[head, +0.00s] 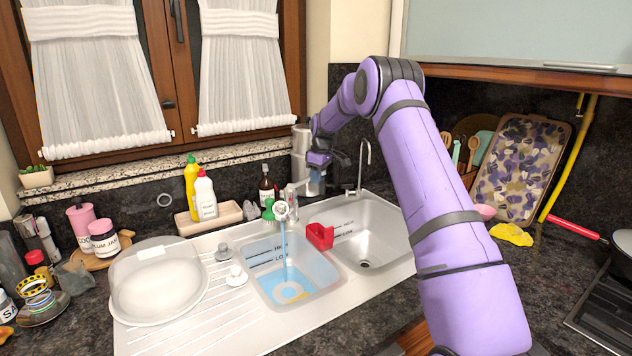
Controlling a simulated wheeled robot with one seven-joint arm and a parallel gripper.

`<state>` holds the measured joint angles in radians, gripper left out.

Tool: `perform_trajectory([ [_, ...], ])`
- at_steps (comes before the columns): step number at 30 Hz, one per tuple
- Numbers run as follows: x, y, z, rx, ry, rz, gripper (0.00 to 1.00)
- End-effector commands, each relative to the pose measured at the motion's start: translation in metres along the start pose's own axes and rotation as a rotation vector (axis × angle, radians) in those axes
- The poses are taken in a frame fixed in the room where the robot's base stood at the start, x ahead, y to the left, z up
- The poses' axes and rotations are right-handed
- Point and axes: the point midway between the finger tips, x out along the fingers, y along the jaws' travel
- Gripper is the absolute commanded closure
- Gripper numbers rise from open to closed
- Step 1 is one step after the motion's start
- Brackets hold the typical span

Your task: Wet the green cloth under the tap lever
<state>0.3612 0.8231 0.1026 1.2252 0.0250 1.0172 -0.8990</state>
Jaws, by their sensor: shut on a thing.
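My gripper (320,160) is behind the sink, close to and above the tap (291,200). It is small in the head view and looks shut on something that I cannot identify. A blue stream of water (284,245) runs from the tap into the left basin (256,268), where blue water and a yellow ring show. A small green item (268,210) is just left of the tap; I cannot tell whether it is a cloth or a brush. No green cloth shows clearly. The tap lever is not clear at this size.
A red caddy (320,236) sits on the divider by the empty right basin (374,238). A thin second spout (367,160) rises behind it. Bottles (204,195) stand in a tray at the back. A domed plate (158,285) covers the drainboard's left. A yellow cloth (512,235) lies at right.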

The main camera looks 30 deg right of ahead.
Motion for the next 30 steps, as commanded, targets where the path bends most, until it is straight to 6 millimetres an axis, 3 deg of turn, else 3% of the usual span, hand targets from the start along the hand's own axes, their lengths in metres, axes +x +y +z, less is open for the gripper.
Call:
perform_trajectory([
  [12,-0.023,0.001,-0.021,0.000,-0.226,0.002,1.00],
  [30,-0.029,0.001,-0.026,-0.001,-0.268,0.003,1.00],
])
